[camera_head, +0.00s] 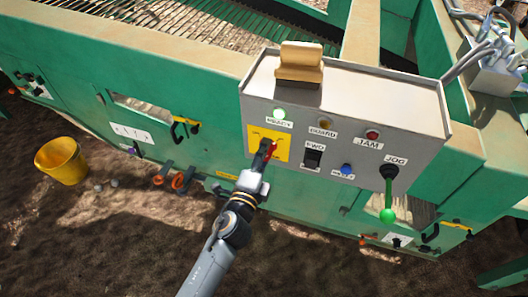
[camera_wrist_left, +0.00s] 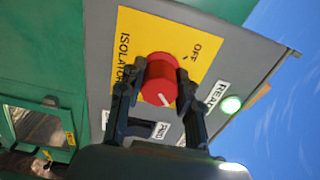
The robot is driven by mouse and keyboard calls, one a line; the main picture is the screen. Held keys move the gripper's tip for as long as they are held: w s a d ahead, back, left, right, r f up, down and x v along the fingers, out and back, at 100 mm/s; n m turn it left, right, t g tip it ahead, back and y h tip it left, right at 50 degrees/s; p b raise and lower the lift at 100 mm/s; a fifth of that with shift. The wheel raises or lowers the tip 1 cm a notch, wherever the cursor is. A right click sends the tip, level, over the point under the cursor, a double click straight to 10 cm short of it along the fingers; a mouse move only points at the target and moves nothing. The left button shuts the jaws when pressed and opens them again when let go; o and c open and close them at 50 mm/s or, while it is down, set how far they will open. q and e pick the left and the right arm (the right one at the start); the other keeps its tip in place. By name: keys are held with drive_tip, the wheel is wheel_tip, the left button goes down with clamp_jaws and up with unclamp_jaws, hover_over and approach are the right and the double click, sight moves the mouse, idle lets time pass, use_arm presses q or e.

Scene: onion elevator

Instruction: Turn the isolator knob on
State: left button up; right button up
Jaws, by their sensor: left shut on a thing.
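The red isolator knob (camera_wrist_left: 158,80) sits on a yellow plate (camera_wrist_left: 140,28) marked ISOLATOR and OFF in the left wrist view. A white mark on the knob points toward the bottom of that view. My left gripper (camera_wrist_left: 157,88) has a finger on each side of the knob and is shut on it. In the head view the knob (camera_head: 271,148) shows beside my left gripper (camera_head: 266,154), against the yellow plate (camera_head: 284,146) on the grey control box (camera_head: 350,92). The fingers hide part of the knob and plate. My right gripper is not in view.
The box also carries a lit READY lamp (camera_head: 280,114), a black FWD switch (camera_head: 312,158), a blue button (camera_head: 346,170) and a green-ended JOG lever (camera_head: 388,200). A tan block (camera_head: 300,62) sits on top. A yellow bucket (camera_head: 61,160) stands on the ground at left.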

use_arm(q)
drive_tip(key=o, duration=1.1)
drive_tip(key=shift+o, duration=0.2)
drive_tip(key=shift+s+f, duration=0.1)
drive_tip(key=shift+s, duration=0.15)
drive_tip(key=v, duration=1.1)
drive_tip(key=shift+s, duration=0.25)
drive_tip(key=shift+a, duration=0.1)
